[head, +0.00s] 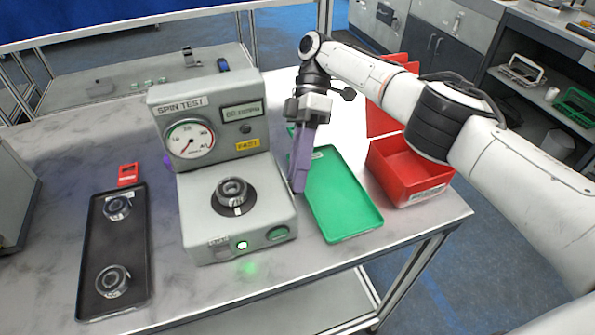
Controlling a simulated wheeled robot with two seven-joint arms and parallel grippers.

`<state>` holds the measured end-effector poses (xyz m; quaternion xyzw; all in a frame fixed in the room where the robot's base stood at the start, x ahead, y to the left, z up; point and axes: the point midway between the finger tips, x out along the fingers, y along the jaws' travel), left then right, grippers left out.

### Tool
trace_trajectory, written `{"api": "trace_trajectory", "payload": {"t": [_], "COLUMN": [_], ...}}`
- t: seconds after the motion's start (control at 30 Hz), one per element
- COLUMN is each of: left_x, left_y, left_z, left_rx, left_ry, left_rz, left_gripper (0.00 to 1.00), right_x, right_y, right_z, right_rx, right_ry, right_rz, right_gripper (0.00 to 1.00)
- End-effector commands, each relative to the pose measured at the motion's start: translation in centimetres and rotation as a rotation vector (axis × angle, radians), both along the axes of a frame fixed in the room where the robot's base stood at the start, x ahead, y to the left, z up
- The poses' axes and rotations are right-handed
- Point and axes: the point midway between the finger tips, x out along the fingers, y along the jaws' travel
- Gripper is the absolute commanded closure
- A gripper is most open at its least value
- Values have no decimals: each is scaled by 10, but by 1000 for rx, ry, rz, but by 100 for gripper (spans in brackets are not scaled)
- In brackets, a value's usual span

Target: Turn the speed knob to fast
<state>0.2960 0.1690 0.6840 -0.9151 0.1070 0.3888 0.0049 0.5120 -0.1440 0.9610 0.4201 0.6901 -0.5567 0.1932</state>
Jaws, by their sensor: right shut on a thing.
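The grey spin test machine (207,160) stands mid-table. It has a round gauge (190,139), a small display (243,111) and a yellow label (248,144) that seems to read FAST. A metal ring sits on its black spindle (232,195), and a green light (242,244) glows on the front. My right gripper (299,187) points down with purple fingers close against the machine's right side. It is shut, most likely on the speed knob, which the fingers and housing hide; its setting cannot be seen. My left gripper is not in view.
A green tray (345,207) lies right of the machine, partly behind my right gripper. Red bins (409,172) stand further right. A black tray (118,270) with two metal rings lies at left, with a small red piece (128,174) behind it.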

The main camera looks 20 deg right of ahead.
Motion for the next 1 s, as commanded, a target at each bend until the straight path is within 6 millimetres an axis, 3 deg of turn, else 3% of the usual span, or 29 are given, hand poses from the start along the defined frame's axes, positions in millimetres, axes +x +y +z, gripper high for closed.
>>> {"api": "trace_trajectory", "payload": {"t": [0.63, 0.67, 0.7, 1.0], "left_x": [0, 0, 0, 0], "left_y": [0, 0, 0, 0], "left_z": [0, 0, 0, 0], "left_rx": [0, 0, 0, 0], "left_ry": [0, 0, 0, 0], "left_rz": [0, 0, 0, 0], "left_gripper": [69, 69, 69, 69], "right_x": [-2, -2, -2, 0], "right_y": [-2, -2, -1, -2], "right_z": [-4, -4, -4, -1], "right_rx": [-8, -8, -8, -4], "right_ry": [24, 24, 24, 19], "right_rz": [4, 4, 4, 0], "right_gripper": [99, 75, 72, 72]}}
